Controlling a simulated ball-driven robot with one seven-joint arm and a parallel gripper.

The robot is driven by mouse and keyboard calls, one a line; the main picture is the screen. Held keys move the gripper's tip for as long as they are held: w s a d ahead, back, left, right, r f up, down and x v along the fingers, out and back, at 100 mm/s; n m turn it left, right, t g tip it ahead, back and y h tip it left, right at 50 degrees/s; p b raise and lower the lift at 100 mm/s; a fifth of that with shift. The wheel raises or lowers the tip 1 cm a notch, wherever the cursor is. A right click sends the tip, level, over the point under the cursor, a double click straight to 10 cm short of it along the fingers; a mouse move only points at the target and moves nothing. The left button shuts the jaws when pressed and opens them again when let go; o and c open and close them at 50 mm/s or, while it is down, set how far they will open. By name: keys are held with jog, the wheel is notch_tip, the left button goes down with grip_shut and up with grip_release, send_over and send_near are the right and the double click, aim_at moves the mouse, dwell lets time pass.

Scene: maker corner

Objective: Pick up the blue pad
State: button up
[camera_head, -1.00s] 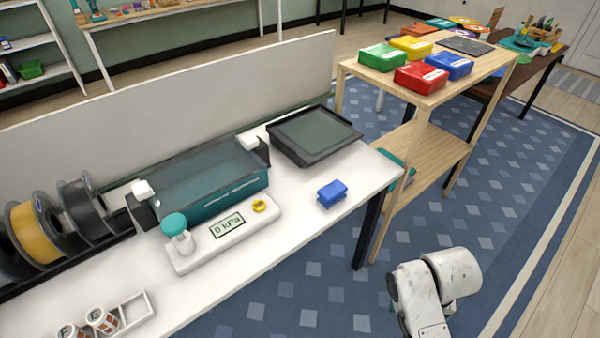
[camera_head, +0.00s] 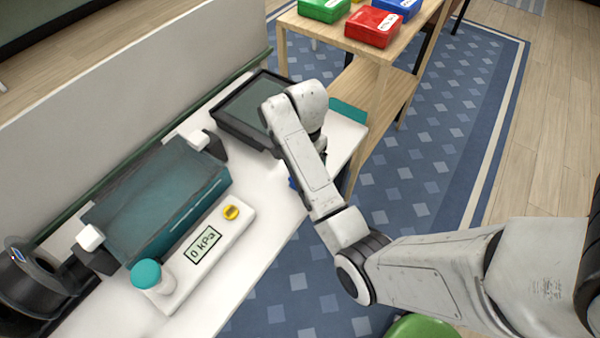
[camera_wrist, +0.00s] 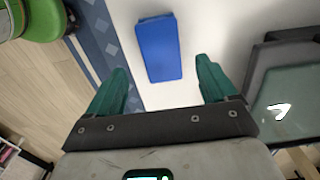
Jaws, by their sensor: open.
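The blue pad (camera_wrist: 160,48) lies flat on the white table (camera_wrist: 205,22) in the wrist view, ahead of my gripper and roughly centred between its fingers. My gripper (camera_wrist: 160,82) is open, with its two green fingers apart and nothing between their tips. In the head view, my arm covers most of the pad; only a small blue edge (camera_head: 292,183) shows beside it.
A dark tray (camera_head: 235,125) lies on the table near the pad. A wooden shelf (camera_head: 375,95) with coloured boxes stands beyond the table's end.

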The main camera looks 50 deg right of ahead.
jog(key=shift+f+p, duration=0.3)
jog(key=shift+f, duration=3.05)
jog(key=shift+c, duration=0.3)
jog(key=c, duration=1)
jog(key=shift+r, duration=0.1)
